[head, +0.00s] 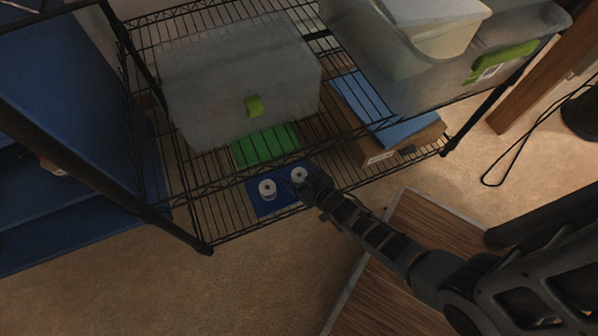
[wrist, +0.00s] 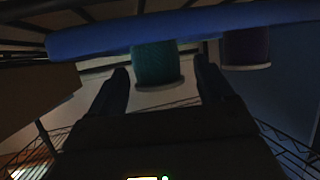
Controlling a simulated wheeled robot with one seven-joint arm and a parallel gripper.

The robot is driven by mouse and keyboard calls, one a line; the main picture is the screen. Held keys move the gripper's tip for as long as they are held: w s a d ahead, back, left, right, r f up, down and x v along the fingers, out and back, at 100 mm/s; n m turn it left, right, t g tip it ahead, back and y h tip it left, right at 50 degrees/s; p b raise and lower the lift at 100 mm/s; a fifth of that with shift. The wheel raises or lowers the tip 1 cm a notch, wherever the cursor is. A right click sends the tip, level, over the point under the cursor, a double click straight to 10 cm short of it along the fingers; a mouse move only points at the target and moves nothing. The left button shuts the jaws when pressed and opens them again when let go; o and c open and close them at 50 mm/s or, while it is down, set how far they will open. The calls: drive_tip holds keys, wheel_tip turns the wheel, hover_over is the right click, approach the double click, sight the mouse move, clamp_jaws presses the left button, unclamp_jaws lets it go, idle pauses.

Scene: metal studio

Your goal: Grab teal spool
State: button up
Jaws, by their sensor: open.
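The teal spool (wrist: 153,64) shows in the wrist view between the two spread fingers of my gripper (wrist: 161,68), with its pale round flange towards me. Gaps show between the spool and both fingers. In the head view my gripper (head: 304,185) is at the right one of two white-topped spools (head: 299,174), on a blue mat (head: 264,208) on the wire shelf. This appears to be the teal spool; its side colour is hidden there. My gripper is open and not closed on anything.
A purple spool (wrist: 246,47) stands beside the teal one in the wrist view. A green mat (head: 266,146), a grey lidded bin (head: 235,85) and a cardboard box (head: 382,150) share the shelf. The wire deck above and a black post (head: 175,232) bound the space.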

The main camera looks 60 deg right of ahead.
drive_tip(key=shift+x, duration=0.95)
drive_tip(key=shift+c, duration=0.5)
drive_tip(key=c, duration=0.9)
drive_tip(key=shift+r, duration=0.1)
drive_tip(key=shift+c, duration=0.2)
